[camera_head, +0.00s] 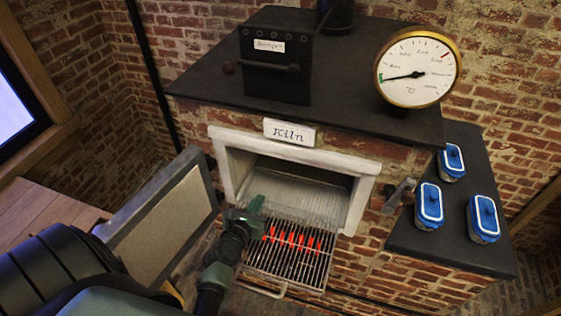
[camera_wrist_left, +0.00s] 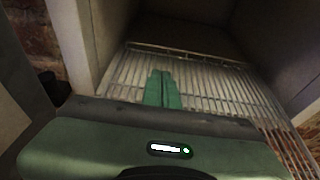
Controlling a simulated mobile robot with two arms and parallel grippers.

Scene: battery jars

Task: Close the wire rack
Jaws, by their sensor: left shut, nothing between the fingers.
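The wire rack (camera_head: 291,262) sticks out of the front of the kiln opening, with a wire handle (camera_head: 262,290) at its front edge. Its bars also show in the left wrist view (camera_wrist_left: 215,88), running back into the chamber. My left gripper (camera_head: 256,205) is over the left part of the rack at the kiln mouth. Its green fingers are together and empty in the left wrist view (camera_wrist_left: 162,88). I cannot tell whether they touch the bars. My gripper and arm hide part of the rack's left side. My right gripper is not in view.
The kiln door (camera_head: 160,222) stands open on the left, beside my arm. Several blue-lidded jars (camera_head: 430,203) stand on a dark side shelf (camera_head: 455,250) at the right. A round gauge (camera_head: 425,67) and a dark box (camera_head: 275,65) are on top. Red glowing bars show through the rack.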

